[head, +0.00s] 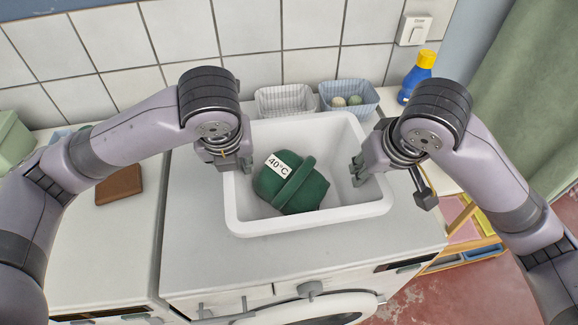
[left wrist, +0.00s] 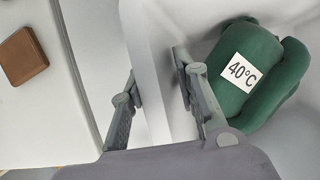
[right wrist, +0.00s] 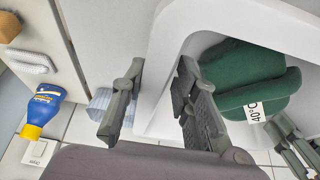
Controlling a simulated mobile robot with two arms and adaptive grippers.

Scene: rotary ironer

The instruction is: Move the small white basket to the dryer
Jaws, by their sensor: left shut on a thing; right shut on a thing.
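The white basket (head: 310,224) is an open tub on top of a white front-loading machine (head: 200,235). A folded green cloth bundle (head: 298,190) with a "40°C" label lies inside it. My left gripper (head: 230,160) is shut on the basket's left wall; in the left wrist view (left wrist: 153,75) its fingers straddle that wall. My right gripper (head: 362,172) is shut on the right wall; in the right wrist view (right wrist: 160,78) its fingers lie on either side of it. A second white machine top (head: 100,240) is at the left. I cannot tell which machine is the dryer.
Behind the basket stand a pale ribbed basket (head: 284,101), a blue ribbed basket (head: 347,96) holding balls, and a blue bottle (head: 415,80) with a yellow cap. A brown block (head: 119,184) lies on the left top, which is otherwise mostly clear at the front. A tiled wall closes the back.

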